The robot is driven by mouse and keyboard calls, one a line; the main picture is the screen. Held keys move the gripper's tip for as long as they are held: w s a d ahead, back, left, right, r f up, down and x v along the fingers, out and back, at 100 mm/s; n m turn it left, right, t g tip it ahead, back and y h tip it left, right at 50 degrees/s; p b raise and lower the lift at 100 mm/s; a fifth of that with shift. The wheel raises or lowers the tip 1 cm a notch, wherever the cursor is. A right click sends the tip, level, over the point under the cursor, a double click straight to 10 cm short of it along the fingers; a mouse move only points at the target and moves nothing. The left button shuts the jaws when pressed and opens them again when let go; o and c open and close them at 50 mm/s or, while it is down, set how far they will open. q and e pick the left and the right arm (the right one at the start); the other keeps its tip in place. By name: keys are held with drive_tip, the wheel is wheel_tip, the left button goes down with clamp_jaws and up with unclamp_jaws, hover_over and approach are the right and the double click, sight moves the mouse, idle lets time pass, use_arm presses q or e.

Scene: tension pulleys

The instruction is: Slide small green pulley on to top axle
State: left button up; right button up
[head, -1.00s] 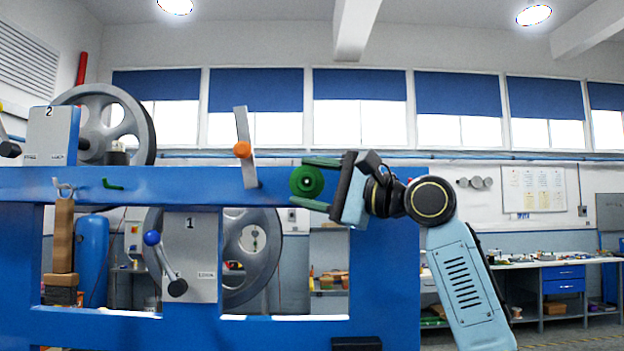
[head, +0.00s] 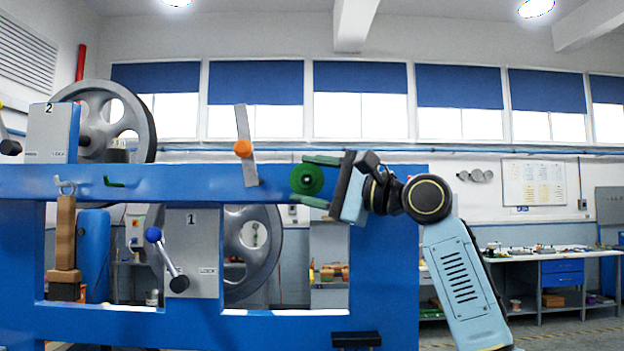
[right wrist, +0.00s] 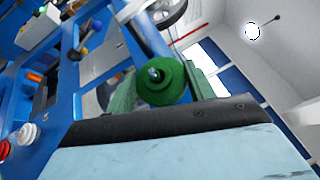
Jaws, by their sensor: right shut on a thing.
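The small green pulley (head: 307,179) is in front of the right part of the blue frame's top beam (head: 210,184). My right gripper (head: 318,181) reaches in from the right and is shut on it, with one green finger above and one below. In the right wrist view the pulley (right wrist: 161,80) sits between the fingers (right wrist: 163,92), with a small pale spot at its centre. I cannot tell whether that spot is the axle's end or the pulley's bore. The top axle is not clearly visible. My left gripper is not in view.
A blue-knobbed lever (head: 153,235) and grey wheels (head: 108,118) are farther left. Red and white round parts (right wrist: 25,134) show in the right wrist view.

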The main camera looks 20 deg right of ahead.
drive_tip(key=shift+w+d, duration=0.1)
drive_tip(key=shift+d, duration=0.05)
drive_tip(key=o, duration=0.8)
drive_tip(key=shift+w, duration=0.1)
drive_tip(key=shift+c, duration=0.2)
drive_tip(key=o, duration=0.3)
drive_tip(key=shift+w+f, duration=0.15)
drive_tip(key=shift+w, duration=0.1)
drive_tip(key=shift+o, duration=0.4)
drive_tip(key=shift+s, duration=0.2)
drive_tip(key=shift+o, duration=1)
drive_tip(key=s+d+f+b, duration=0.1)
drive_tip(key=s+d, duration=0.1)
drive_tip(key=d, duration=0.6)
drive_tip(key=shift+s+f, duration=0.25)
drive_tip(key=shift+f, duration=0.1)
drive_tip(key=shift+d, duration=0.15)
